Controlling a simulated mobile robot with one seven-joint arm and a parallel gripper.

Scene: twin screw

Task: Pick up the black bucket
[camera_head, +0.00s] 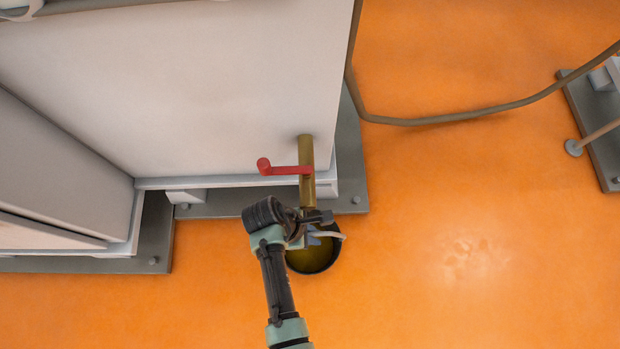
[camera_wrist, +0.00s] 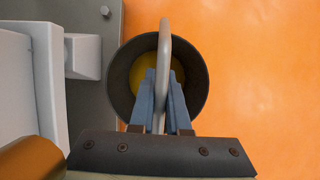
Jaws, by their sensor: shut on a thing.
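The black bucket (camera_head: 314,258) stands below the end of a brass pipe beside the machine, with something yellow inside it. Its pale handle (camera_head: 328,235) shows above the rim. My gripper (camera_head: 314,238) is over the bucket and partly hides it. In the wrist view, the two blue-grey fingers of my gripper (camera_wrist: 160,95) are shut on the handle (camera_wrist: 165,50), one on each side. The bucket's dark rim (camera_wrist: 118,75) is around and below the fingers. I cannot tell whether the bucket touches the floor.
A brass pipe (camera_head: 307,160) with a red lever (camera_head: 285,170) juts from the white machine (camera_head: 200,80) just above the bucket. A grey base plate (camera_head: 345,195) edges the machine. A hose (camera_head: 440,118) runs to the upper right. The orange floor (camera_head: 470,270) at right is clear.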

